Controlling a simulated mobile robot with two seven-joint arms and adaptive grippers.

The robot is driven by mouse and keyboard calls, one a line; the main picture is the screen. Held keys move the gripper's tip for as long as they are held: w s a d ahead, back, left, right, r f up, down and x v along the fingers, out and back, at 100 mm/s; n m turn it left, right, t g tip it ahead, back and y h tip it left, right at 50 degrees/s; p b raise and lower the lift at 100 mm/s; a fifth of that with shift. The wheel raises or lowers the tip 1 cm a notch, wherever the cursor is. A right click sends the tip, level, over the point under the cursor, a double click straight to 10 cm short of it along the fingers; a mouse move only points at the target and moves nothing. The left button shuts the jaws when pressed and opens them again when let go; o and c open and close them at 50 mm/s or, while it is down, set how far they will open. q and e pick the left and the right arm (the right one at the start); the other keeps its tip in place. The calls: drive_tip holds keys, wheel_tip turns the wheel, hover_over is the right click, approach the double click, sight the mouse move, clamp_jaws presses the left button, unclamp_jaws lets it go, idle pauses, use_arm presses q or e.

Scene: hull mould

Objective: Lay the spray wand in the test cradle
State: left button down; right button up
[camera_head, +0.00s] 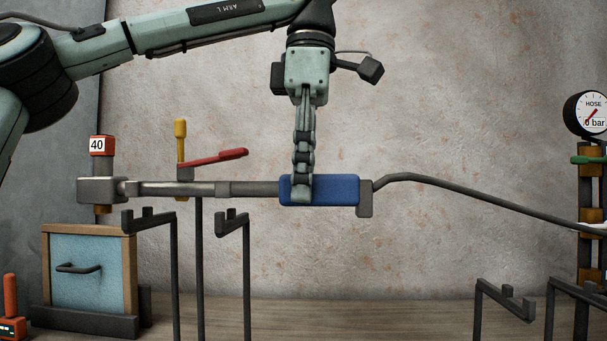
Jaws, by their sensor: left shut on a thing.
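The spray wand has a blue grip (335,190) and a grey shaft (205,189) running level to the left, where it meets a grey block (101,190); I cannot tell whether they are joined. My left gripper (302,192) comes down from above and is shut on the blue grip. Two hooked posts (149,219) (233,223) stand below the shaft at left, their tops lower in the picture than it. Another hooked pair (506,300) (578,291) stands at lower right. I cannot tell which pair is the test cradle. My right gripper is not in view.
A dark hose (470,190) runs from the grip to a column at right with a gauge (592,113) at about 0 bar. A red lever (215,158) and yellow handle (180,145) stand behind the shaft. A blue panel (92,285) stands at lower left.

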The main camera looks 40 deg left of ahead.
use_arm(q)
drive_tip(key=shift+f+b, duration=0.7)
drive_tip(key=shift+f, duration=0.65)
idle(0.3)
drive_tip(key=c, duration=1.1)
unclamp_jaws()
drive_tip(key=shift+c, duration=0.2)
